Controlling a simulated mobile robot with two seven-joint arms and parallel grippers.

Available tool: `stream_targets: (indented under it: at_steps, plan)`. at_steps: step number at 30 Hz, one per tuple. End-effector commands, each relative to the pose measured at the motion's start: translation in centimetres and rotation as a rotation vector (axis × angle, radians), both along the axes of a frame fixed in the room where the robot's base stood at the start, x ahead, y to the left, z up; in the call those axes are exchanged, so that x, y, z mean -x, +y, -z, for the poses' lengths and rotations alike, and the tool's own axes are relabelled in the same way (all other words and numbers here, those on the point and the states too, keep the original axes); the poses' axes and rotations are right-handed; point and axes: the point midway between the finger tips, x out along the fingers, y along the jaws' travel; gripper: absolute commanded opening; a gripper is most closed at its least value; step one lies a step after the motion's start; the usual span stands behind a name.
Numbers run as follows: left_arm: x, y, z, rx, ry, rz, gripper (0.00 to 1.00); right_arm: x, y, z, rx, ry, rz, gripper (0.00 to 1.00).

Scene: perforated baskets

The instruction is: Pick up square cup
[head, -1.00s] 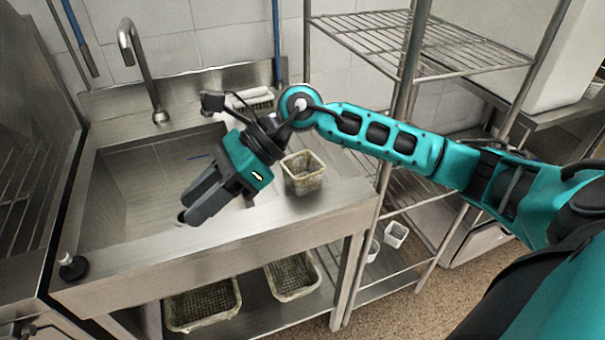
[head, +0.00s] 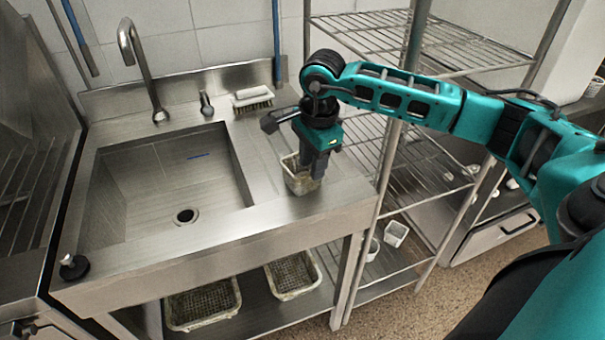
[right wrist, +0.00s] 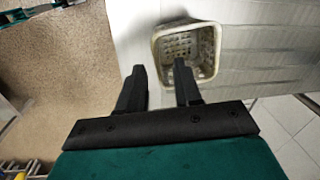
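The square cup (head: 298,184), a pale, worn, perforated one, stands upright on the steel counter right of the sink basin. In the right wrist view the cup (right wrist: 158,50) shows its open mouth and holed bottom. My right gripper (head: 318,166) points down at the cup and partly covers it. In the wrist view this gripper (right wrist: 158,80) is open, with a gap between its fingers. One finger overlaps the cup's mouth and the other lies outside its left wall. I cannot tell whether they touch the cup. My left gripper is not in view.
The sink basin (head: 150,205) is left of the cup, with a tap (head: 145,70) behind. A brush (head: 252,98) lies at the counter's back. A wire shelf rack (head: 425,50) stands right. Perforated baskets (head: 205,305) sit on the lower shelf.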

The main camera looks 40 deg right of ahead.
Motion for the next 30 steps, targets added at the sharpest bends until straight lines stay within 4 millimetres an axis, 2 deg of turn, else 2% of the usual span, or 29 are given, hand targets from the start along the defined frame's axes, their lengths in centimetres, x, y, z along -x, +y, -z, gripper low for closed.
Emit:
stream_targets:
  at_steps: [12, 21, 30]
  plan:
    - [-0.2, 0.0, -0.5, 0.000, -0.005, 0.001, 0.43, -0.2, -0.1, 5.0, -0.002, 0.001, -0.001, 0.34]
    - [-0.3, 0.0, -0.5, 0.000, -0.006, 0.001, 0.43, -0.3, -0.1, 5.4, -0.002, 0.000, -0.001, 0.33]
    - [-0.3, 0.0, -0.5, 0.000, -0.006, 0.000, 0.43, -0.3, -0.1, 5.4, -0.002, 0.000, -0.001, 0.04]
